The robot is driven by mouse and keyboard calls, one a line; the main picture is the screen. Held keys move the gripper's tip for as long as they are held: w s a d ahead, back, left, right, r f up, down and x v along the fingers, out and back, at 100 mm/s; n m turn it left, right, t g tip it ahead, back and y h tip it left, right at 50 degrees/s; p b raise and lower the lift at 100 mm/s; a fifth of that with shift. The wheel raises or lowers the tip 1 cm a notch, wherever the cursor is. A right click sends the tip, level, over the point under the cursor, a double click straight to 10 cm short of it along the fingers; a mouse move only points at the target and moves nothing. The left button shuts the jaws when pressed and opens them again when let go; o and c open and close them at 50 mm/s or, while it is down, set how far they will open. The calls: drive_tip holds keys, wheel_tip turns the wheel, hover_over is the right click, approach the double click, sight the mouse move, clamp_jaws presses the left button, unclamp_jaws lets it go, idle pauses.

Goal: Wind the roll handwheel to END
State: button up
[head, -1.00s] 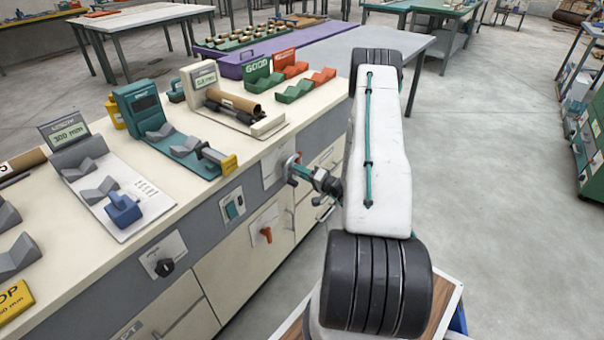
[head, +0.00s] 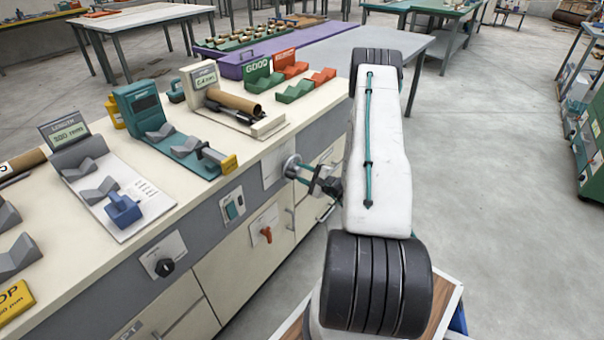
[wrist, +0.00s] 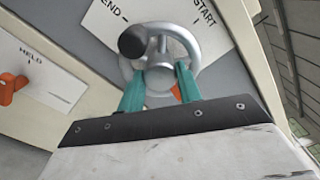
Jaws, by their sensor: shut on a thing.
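The roll handwheel (wrist: 196,38) is a grey metal ring with a hub and a black knob (wrist: 132,42), which sits at its upper left in the wrist view. The plate (wrist: 218,75) behind it reads END at upper left and START at upper right. An orange part shows below the hub, partly hidden by a finger. My gripper (wrist: 160,78) has its teal fingers shut on the hub, one on either side. In the head view the handwheel (head: 290,167) is on the cabinet front, with my gripper (head: 300,171) against it.
An orange switch (head: 266,234) with a HELD plate (wrist: 45,72) is left of the handwheel. A green switch (head: 232,207) and a black dial (head: 164,267) are further left. The benchtop bears a cardboard tube (head: 232,103) under a small display (head: 206,78).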

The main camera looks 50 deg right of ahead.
drive_tip(key=m, duration=0.4)
drive_tip(key=shift+m, duration=0.4)
drive_tip(key=m, duration=0.3)
drive_tip(key=shift+m, duration=0.3)
drive_tip(key=m, duration=1.2)
drive_tip(key=shift+f+m, duration=0.1)
drive_tip(key=shift+m, duration=0.2)
drive_tip(key=m, duration=0.3)
drive_tip(key=shift+s+m, duration=0.1)
drive_tip(key=shift+m, duration=0.3)
drive_tip(key=m, duration=0.4)
drive_tip(key=shift+m, duration=2)
